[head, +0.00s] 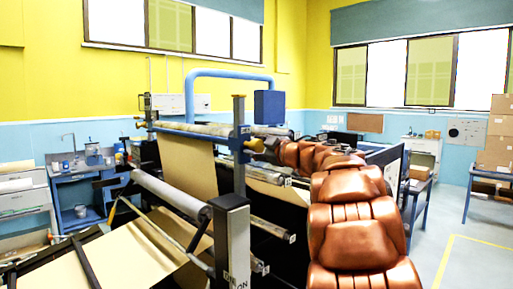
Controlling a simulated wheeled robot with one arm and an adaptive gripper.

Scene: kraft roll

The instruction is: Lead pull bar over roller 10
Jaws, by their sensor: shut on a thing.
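My copper-coloured arm reaches away from me, and my gripper (262,147), small and partly hidden by the arm, is at the right end of a long bar at the back of the machine. I take this bar to be the pull bar (196,130); my gripper is shut on its end, near a yellow piece and a blue block on an upright post. A brown kraft sheet (187,165) hangs below the bar. A grey roller (170,192) lies nearer and lower. Several rollers have end labels too small to read, so I cannot tell which is roller 10.
A grey post (232,240) stands close in front, left of my arm. A blue tube frame (230,74) with a blue box (269,107) rises behind the bar. A kraft sheet (135,250) slopes at lower left. The floor (470,240) at right is clear.

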